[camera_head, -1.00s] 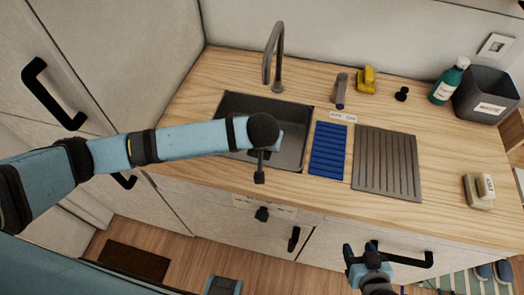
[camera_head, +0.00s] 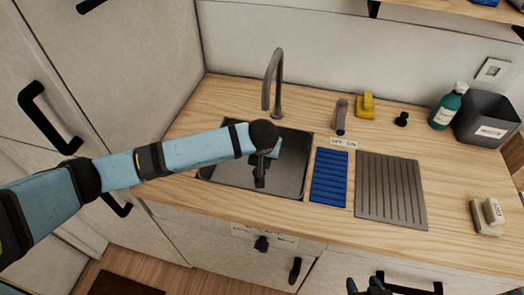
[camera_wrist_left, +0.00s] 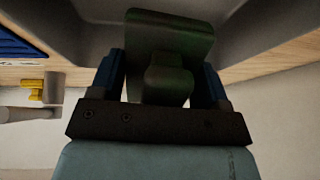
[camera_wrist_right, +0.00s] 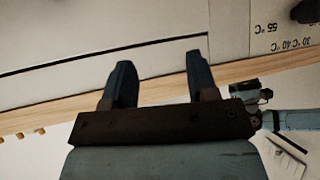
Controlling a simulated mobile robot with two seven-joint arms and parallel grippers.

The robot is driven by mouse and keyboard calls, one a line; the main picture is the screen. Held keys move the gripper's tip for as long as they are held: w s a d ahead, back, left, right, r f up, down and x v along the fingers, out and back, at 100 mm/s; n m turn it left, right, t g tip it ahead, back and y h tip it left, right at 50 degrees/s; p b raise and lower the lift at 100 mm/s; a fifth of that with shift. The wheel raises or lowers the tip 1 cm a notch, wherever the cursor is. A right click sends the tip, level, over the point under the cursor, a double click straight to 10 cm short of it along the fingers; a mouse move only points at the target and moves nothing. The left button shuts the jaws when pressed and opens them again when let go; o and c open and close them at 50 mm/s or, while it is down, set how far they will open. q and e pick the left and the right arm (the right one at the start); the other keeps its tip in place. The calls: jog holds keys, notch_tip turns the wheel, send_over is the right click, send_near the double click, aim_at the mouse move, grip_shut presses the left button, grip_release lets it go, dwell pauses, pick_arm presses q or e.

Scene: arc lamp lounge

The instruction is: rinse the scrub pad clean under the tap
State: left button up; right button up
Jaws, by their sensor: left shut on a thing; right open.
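My left gripper (camera_head: 260,178) is over the sink basin (camera_head: 218,172), pointing down. In the left wrist view it is shut on the grip of a dark green scrub pad (camera_wrist_left: 170,35). The pad is mostly hidden behind my gripper in the head view; I cannot tell whether it touches the basin. The grey tap (camera_head: 279,80) arches over the back of the sink, with no water stream visible. A grey lever (camera_head: 341,117) stands right of it, behind an OFF/ON label (camera_head: 343,142). My right gripper (camera_wrist_right: 158,68) is open and empty, near the cabinet front.
Right of the sink lie a blue ribbed mat (camera_head: 330,177) and a grey drainer (camera_head: 390,190). Behind are a yellow object (camera_head: 366,105), black knob (camera_head: 402,119), green bottle (camera_head: 446,107) and waste bin (camera_head: 487,118). Labelled beige blocks (camera_head: 487,216) sit at the right.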

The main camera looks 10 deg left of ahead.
jog(key=shift+f, duration=0.2)
jog(key=shift+c, duration=0.2)
jog(key=w+a+r+g, duration=0.1)
jog(key=r, duration=0.2)
jog(key=w+a+r+g, duration=0.1)
jog(key=w+r, duration=0.1)
jog(key=r, duration=0.2)
jog(key=w+a+r+g+h, duration=0.1)
jog(key=w+r, duration=0.1)
jog(key=r, duration=0.1)
jog(key=shift+r+g, duration=0.25)
jog(key=shift+g, duration=0.05)
jog(key=w+r, duration=0.1)
jog(key=w, duration=0.4)
jog(key=w+a+r+m, duration=0.1)
jog(key=w+r, duration=0.1)
jog(key=w, duration=0.4)
jog(key=w+a+r+m+g, duration=0.1)
jog(key=w, duration=0.5)
jog(key=shift+w+r, duration=0.1)
jog(key=shift+r, duration=0.25)
jog(key=w+a+r+m+g, duration=0.1)
jog(key=w+a+r, duration=0.1)
jog(key=w+r, duration=0.5)
send_near(343, 123)
jog(key=shift+g, duration=0.5)
jog(key=x, duration=0.9)
jog(key=shift+w+a+f, duration=0.1)
jog(key=shift+w+a, duration=0.05)
jog(key=shift+w, duration=0.4)
